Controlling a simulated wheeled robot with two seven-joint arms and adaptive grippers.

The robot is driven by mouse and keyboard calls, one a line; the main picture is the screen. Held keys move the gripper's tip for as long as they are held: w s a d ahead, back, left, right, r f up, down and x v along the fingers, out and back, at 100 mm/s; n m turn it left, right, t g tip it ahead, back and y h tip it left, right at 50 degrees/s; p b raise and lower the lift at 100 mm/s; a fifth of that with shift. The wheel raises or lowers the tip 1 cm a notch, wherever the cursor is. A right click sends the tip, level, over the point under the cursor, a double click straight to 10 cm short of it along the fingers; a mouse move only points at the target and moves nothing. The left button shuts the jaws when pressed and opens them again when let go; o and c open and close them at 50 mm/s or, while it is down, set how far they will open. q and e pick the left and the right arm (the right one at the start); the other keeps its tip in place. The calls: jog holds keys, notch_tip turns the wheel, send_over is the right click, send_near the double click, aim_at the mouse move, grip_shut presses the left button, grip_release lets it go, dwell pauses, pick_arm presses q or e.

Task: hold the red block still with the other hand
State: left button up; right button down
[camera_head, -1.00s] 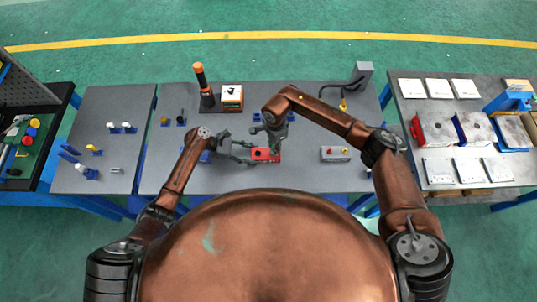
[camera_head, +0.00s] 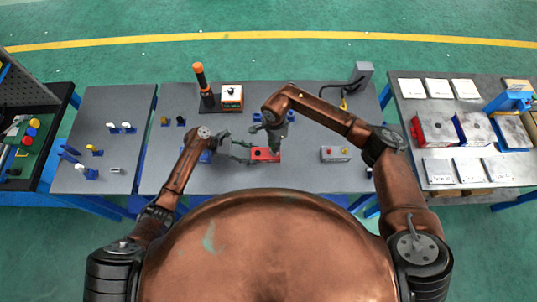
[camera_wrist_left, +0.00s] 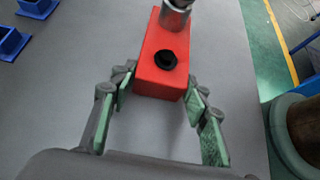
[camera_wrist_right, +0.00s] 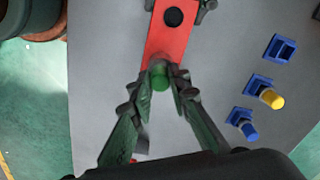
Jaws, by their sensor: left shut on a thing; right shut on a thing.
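The red block (camera_head: 262,155) lies on the grey table in front of me and has a round black spot on top. In the left wrist view the red block (camera_wrist_left: 157,70) sits between the fingers of my left gripper (camera_wrist_left: 160,93), shut on its near end. A grey metal cylinder (camera_wrist_left: 176,14) stands at the block's far end. My right gripper (camera_head: 273,146) is above the block, pointing down. In the right wrist view its fingers close around a green round piece (camera_wrist_right: 160,76) over the end of the red block (camera_wrist_right: 169,38). Where the green piece meets the block is hidden.
A grey box with buttons (camera_head: 335,154) stands right of the block. An orange-topped post (camera_head: 200,77) and an orange-white box (camera_head: 232,96) stand at the back. Blue holders (camera_wrist_right: 281,48) sit near the right gripper. The table between block and button box is clear.

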jog(key=shift+d+r, duration=0.1)
jog(key=shift+r, duration=2.55)
pick_arm(q)
jog(key=o, duration=1.5)
jog(key=shift+c, duration=0.2)
jog(key=v, duration=1.2)
jog(key=shift+d, duration=0.1)
